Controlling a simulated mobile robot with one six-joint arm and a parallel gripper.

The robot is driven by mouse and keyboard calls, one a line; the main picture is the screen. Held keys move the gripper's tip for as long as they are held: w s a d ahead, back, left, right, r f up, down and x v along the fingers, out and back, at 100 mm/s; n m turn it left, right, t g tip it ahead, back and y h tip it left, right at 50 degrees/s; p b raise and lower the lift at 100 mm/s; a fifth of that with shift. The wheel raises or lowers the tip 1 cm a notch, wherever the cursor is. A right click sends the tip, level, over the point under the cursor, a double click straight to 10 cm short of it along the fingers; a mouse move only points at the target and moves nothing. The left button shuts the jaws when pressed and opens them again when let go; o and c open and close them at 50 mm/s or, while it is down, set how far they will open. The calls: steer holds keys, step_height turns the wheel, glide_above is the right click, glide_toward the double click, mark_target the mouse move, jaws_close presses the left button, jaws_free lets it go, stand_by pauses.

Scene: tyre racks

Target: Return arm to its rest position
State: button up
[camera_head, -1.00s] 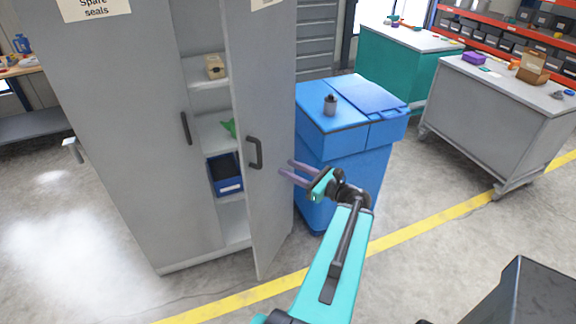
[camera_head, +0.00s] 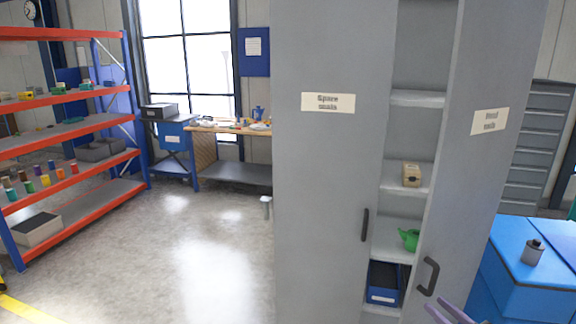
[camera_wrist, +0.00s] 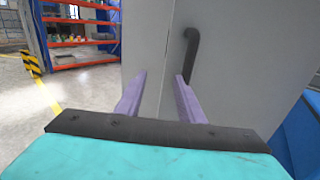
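My gripper (camera_wrist: 158,85) has two purple fingers, spread apart with nothing between them in the wrist view. In the head view only the finger ends (camera_head: 452,313) show at the bottom edge, near the open cabinet door. The rest of my arm is out of that view. In the wrist view a dark door handle (camera_wrist: 190,50) stands beyond the right finger, apart from the grip. It also shows on the right door in the head view (camera_head: 428,277).
The grey cabinet (camera_head: 325,190) has its right door (camera_head: 480,150) ajar, showing shelves with a blue bin (camera_head: 385,284) and green item (camera_head: 409,239). A blue container (camera_head: 530,270) stands right. An orange rack (camera_head: 70,150) is left. Open floor (camera_head: 190,250) lies between.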

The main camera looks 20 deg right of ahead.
steer(key=w+a+f+y+b, duration=0.1)
steer(key=w+a+f+y, duration=0.1)
steer(key=w+a+f, duration=0.35)
steer(key=w+a+f+g+y+b, duration=0.1)
steer(key=w+a+f, duration=0.1)
steer(key=w+a, duration=0.65)
steer(key=w+a+f+y+b, duration=0.1)
steer(key=w+a+f+y, duration=0.15)
steer(key=a, duration=0.85)
steer(key=w+a+f+m+g+h+b, duration=0.1)
steer(key=w+a+f+m+h, duration=0.2)
steer(key=a+f+m, duration=0.35)
steer(key=w+a+f+m+g+h+b, duration=0.15)
steer(key=a+f+m, duration=0.25)
steer(key=f, duration=0.6)
steer(key=s+a+f+m+g+h+b, duration=0.15)
steer(key=s+f+m+g, duration=0.25)
steer(key=s+f+m, duration=0.5)
steer(key=s+a+f+m+g+h, duration=0.3)
steer(key=s+f+m+g, duration=0.15)
steer(key=f, duration=0.85)
steer(key=s+a+m+g, duration=0.1)
steer(key=s+m+g, duration=0.4)
steer(key=s, duration=0.7)
steer(key=s+a+m+g+y, duration=0.1)
steer(key=s+m+g, duration=0.5)
steer(key=s, duration=0.6)
steer(key=shift+s+a+f+m+g, duration=0.15)
steer(key=shift+a+m+g, duration=0.15)
steer(key=shift+a+m, duration=0.6)
